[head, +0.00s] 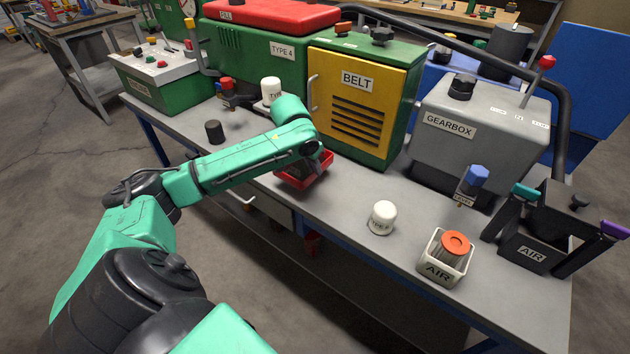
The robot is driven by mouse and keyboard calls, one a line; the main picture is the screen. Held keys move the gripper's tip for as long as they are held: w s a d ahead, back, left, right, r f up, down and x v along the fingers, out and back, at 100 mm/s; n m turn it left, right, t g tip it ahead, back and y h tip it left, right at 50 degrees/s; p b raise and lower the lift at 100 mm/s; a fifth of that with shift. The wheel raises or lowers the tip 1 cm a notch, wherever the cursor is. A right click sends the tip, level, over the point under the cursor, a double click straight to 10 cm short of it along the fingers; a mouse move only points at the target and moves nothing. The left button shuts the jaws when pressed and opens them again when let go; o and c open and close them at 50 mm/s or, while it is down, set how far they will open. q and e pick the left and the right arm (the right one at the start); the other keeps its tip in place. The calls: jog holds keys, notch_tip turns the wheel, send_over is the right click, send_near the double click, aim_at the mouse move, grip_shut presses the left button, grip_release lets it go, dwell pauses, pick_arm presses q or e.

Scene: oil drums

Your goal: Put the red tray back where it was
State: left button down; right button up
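The red tray (318,177) sits on or just above the grey workbench, in front of the green machine and the yellow BELT panel. My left arm reaches in from the left. Its gripper (312,160) is over the tray, at its far right side. The fingers are small and partly hidden by the wrist, so I cannot tell whether they are shut on the tray wall. The inside of the tray looks dark and is mostly covered by my wrist. My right gripper is not in view.
The grey workbench (340,211) holds a white cap (382,217), a white AIR box (431,270) with an orange filter (456,244), and a black AIR holder (531,253). The BELT cabinet (385,90) and GEARBOX (470,150) stand behind. A black cylinder (214,131) stands left. Bare bench lies between tray and cap.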

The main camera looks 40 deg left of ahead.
aim_at(315, 179)
pick_arm(q)
notch_tip(315, 179, down, 4)
jog(key=shift+f, duration=0.25)
jog(key=c, duration=1.1)
grip_release()
jog(key=shift+o, duration=0.2)
jog(key=v, duration=1.2)
jog(key=shift+s+d+r, duration=0.1)
